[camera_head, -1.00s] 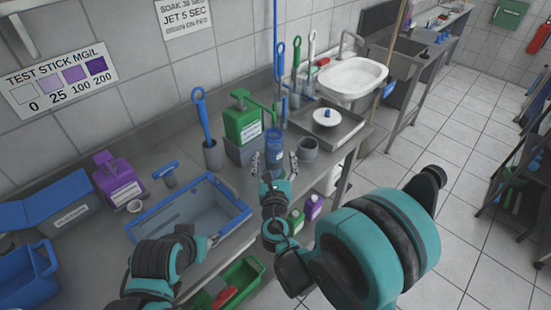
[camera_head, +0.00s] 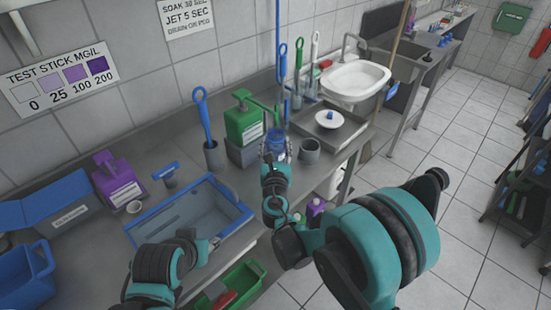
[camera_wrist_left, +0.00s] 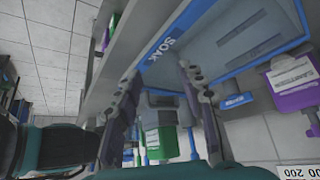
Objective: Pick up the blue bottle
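The blue bottle (camera_head: 277,139) stands upright on the steel counter in the head view, in front of a green jug. My right gripper (camera_head: 276,151) has one finger on each side of it, close against its body, and looks shut on it. The gripper hides the bottle's lower part. My left gripper (camera_head: 213,242) is at the front right rim of the blue-edged tray, small in the head view. In the left wrist view its two fingers (camera_wrist_left: 160,95) are spread apart with nothing between them.
The blue-edged tray (camera_head: 150,232) lies left of the bottle. The green jug (camera_head: 243,122) stands behind the bottle on a grey block. A grey cup (camera_head: 310,151) is close on the bottle's right. A steel tray (camera_head: 345,133) with a white disc lies behind the cup.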

